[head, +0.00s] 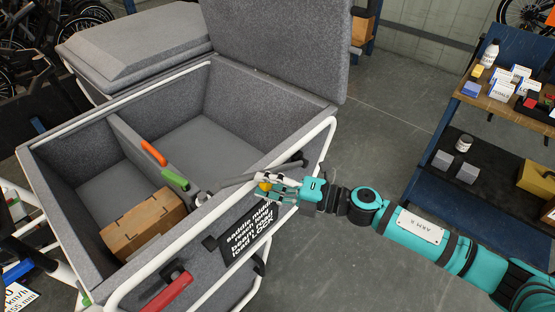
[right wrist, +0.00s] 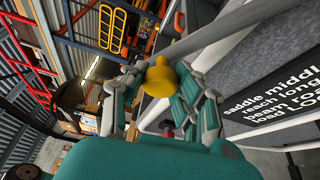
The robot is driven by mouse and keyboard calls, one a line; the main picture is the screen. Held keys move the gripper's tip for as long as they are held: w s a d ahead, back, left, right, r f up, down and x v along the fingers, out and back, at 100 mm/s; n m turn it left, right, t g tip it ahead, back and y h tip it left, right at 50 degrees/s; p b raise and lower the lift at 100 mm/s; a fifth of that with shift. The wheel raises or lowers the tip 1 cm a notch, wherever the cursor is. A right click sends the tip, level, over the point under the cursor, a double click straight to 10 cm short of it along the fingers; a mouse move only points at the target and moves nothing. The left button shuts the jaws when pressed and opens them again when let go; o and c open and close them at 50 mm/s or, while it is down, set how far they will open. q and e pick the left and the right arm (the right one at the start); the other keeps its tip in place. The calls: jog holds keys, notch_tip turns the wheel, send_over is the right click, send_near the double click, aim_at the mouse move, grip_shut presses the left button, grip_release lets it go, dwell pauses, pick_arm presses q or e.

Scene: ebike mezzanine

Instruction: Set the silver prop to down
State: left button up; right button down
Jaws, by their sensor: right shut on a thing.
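The silver prop (head: 238,181) is a thin grey bar near the front wall of the grey cargo box. In the head view it lies close to level, running from a round pivot on the left to a yellow knob (head: 265,187) on the right. My right gripper (head: 268,190) is shut around the yellow knob just outside the box's white rail. In the right wrist view the knob (right wrist: 161,80) sits between the fingers, and the bar (right wrist: 215,30) runs up to the right. My left gripper is not in view.
The box's grey lid (head: 277,45) stands open behind. An orange handle (head: 153,152) and a green handle (head: 174,178) lie along the divider, beside a cardboard box (head: 142,222). A red lever (head: 168,292) and a black sign (head: 250,236) are on the front. A cluttered shelf (head: 500,105) stands right.

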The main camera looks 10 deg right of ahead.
notch_tip(320, 180, down, 11)
jog(key=s+a+n+h, duration=0.1)
jog(key=a+n+h, duration=0.1)
jog(key=n, duration=0.2)
jog(key=shift+s+n, duration=0.2)
jog(key=shift+n, duration=0.2)
jog(key=c, duration=0.9)
grip_release()
jog(key=shift+f, duration=0.1)
jog(key=v, duration=1.2)
jog(key=shift+r, duration=0.25)
